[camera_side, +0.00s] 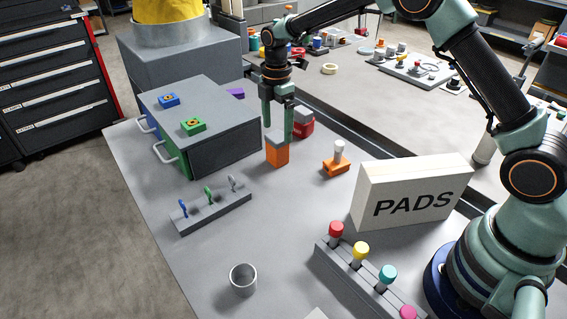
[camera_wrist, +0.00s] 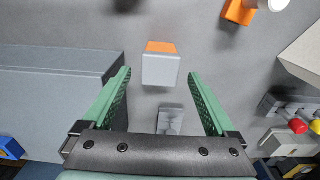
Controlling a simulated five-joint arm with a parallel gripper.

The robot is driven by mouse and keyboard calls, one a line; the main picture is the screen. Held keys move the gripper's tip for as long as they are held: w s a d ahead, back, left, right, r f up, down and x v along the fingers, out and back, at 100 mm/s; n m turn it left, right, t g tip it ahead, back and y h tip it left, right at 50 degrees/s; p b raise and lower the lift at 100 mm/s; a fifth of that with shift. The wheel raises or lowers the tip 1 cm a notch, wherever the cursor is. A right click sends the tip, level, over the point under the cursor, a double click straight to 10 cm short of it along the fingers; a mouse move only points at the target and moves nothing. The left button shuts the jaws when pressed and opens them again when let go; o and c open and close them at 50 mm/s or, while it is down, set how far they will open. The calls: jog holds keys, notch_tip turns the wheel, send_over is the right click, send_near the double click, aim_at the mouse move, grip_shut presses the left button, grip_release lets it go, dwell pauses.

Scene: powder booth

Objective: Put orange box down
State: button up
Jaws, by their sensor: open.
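The orange box (camera_side: 277,157) has a grey top and stands upright on the grey table, right of the drawer unit, in the side view. In the wrist view the orange box (camera_wrist: 161,48) shows its grey top and a strip of orange side. My gripper (camera_side: 277,132) points down at the top of the box with its fingers apart. In the wrist view my gripper (camera_wrist: 160,72) is open, with the box between the two finger lines and a gap on each side. The exact height of the fingertips against the box cannot be told.
A grey drawer unit (camera_side: 190,120) stands close on the left. A red box with a grey top (camera_side: 303,126) is just behind, and an orange block with a white knob (camera_side: 336,165) is to the right. A white PADS box (camera_side: 410,195) stands nearer. The table's middle is clear.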

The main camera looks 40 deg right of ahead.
notch_tip(320, 180, up, 5)
jog(key=shift+f, duration=0.2)
jog(key=shift+s+r, duration=0.1)
jog(key=shift+r, duration=0.25)
jog(key=s+d+r+m+t, duration=0.2)
jog(key=s+d+r+m, duration=0.1)
jog(key=s+r+m, duration=0.55)
jog(key=s+d+r+m+t, duration=0.2)
jog(key=s+m, duration=0.7)
jog(key=s, duration=0.5)
jog(key=shift+s+r+t, duration=0.15)
jog(key=shift+s+t, duration=0.25)
jog(key=shift+t, duration=0.4)
jog(key=shift+m, duration=0.25)
